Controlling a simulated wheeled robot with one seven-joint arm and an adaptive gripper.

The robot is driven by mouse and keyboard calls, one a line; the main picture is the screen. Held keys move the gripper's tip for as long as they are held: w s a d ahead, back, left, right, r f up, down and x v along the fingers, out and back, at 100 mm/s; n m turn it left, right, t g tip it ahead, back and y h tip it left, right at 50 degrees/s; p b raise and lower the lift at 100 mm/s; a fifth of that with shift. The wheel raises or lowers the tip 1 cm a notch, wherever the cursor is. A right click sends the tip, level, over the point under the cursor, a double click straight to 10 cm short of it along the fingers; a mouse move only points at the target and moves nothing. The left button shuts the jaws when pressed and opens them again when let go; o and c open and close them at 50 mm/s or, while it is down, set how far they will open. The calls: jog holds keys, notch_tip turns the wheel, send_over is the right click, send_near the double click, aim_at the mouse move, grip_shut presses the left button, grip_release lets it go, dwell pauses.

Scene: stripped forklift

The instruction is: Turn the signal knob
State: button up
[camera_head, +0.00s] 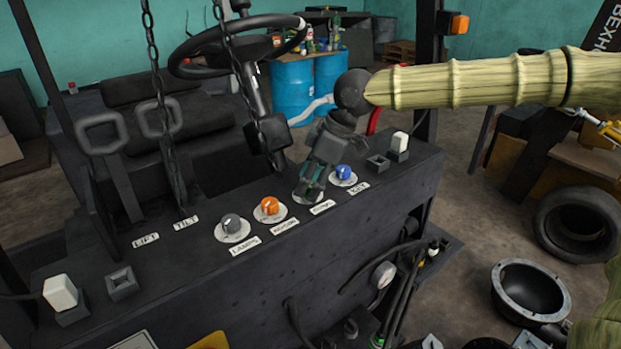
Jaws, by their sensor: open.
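The dashboard panel (190,262) carries a row of knobs on round white dials. From left to right they are a grey knob (231,223), an orange knob (269,206), a dial (296,197) mostly hidden by my gripper, and a blue knob (343,173). A small white label lies in front of each dial, but the print is too small to say surely which reads signal. My gripper (309,190) points down over the third dial, between the orange and blue knobs. Its fingers are open. The knob under them is hidden, and I cannot tell whether they touch it.
Lift and tilt levers (101,135) stand at the left. A steering wheel (237,46) and hanging chains (165,95) rise behind the panel. White switches (61,293) sit toward the panel's left and right ends. A dark post (428,70) stands behind my arm.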

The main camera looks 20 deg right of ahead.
jog(key=shift+c, duration=0.3)
jog(key=c, duration=1)
jog(key=shift+f+m+b, duration=0.1)
jog(key=shift+m+b, duration=0.5)
jog(key=shift+b, duration=0.6)
jog(key=shift+t+b, duration=0.3)
jog(key=shift+b, duration=0.05)
jog(key=m+h+b, duration=0.1)
jog(key=m+b, duration=0.2)
jog(key=b, duration=0.1)
jog(key=shift+a+t, duration=0.1)
jog(key=shift+t, duration=0.3)
jog(key=shift+a+m+t+h+b, duration=0.1)
jog(key=shift+m+t+h+b, duration=0.45)
jog(key=shift+m+b, duration=1.45)
jog(key=shift+r+m+h, duration=0.25)
jog(key=shift+m+h, duration=0.1)
jog(key=shift+m, duration=0.15)
